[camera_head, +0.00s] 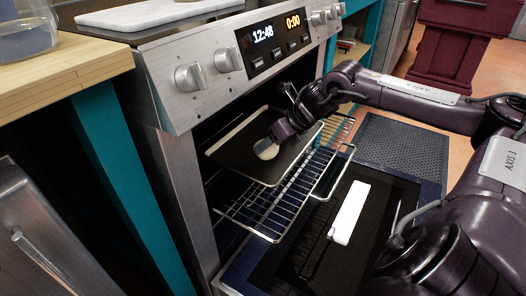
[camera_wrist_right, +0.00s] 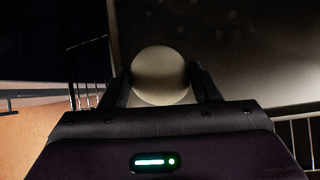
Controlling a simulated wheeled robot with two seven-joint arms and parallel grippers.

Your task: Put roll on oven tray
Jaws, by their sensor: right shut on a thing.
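The roll (camera_head: 266,149) is a pale round bun held at the end of my right gripper (camera_head: 272,143), over the dark oven tray (camera_head: 240,157). In the right wrist view the roll (camera_wrist_right: 160,75) sits between the two fingers of the right gripper (camera_wrist_right: 162,85), which touch it on both sides. The tray also shows in the wrist view (camera_wrist_right: 240,50), behind the roll. I cannot tell whether the roll touches the tray. The tray rests on the pulled-out wire rack inside the open oven. My left gripper is not in view.
The wire rack (camera_head: 250,215) sticks out of the oven below the tray. The open oven door (camera_head: 300,250) lies low in front. The oven's knob panel (camera_head: 250,60) overhangs the opening. A wooden counter (camera_head: 60,75) with a glass bowl (camera_head: 25,35) stands at the left.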

